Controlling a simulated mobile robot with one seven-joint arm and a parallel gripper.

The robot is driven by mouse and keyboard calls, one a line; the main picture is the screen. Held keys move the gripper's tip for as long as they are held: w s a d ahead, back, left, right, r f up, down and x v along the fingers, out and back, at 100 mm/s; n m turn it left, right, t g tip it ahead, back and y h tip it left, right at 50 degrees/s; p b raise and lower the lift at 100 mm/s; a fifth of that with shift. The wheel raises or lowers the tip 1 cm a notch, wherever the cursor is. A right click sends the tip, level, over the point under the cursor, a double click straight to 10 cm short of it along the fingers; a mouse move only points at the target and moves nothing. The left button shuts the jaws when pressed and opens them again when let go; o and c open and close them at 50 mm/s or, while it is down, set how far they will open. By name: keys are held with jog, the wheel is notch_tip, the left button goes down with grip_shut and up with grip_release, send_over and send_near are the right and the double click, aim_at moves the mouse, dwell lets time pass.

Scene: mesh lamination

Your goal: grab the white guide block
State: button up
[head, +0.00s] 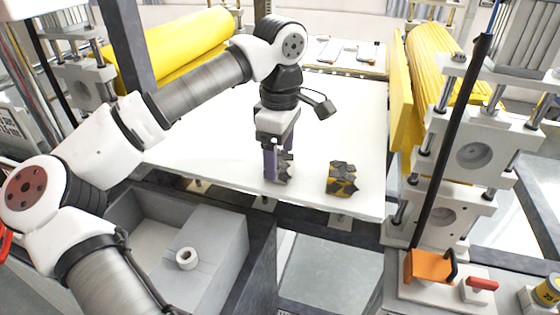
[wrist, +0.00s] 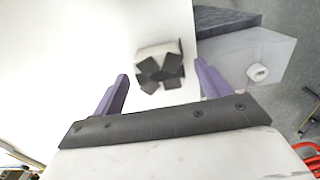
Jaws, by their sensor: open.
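The white guide block (wrist: 152,49), with dark cross-shaped pieces on it, is on the white table top. In the wrist view it shows between the two purple fingers of my gripper (wrist: 161,70), with a gap on each side. In the head view my gripper (head: 278,165) points down near the table's front edge. It is open and holds nothing. The guide block (head: 284,169) is partly hidden there behind a purple finger. I cannot tell how far the fingertips are above the table.
A yellow-and-black block (head: 341,179) stands to the right on the white table (head: 345,115). Yellow rollers (head: 180,47) and roller stands flank the table. A grey box with a white ring (head: 187,258) is in front, below the table edge. An orange switch (head: 428,266) is at the lower right.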

jog(key=shift+f, duration=1.15)
jog(key=c, duration=1.1)
jog(key=shift+r, duration=0.1)
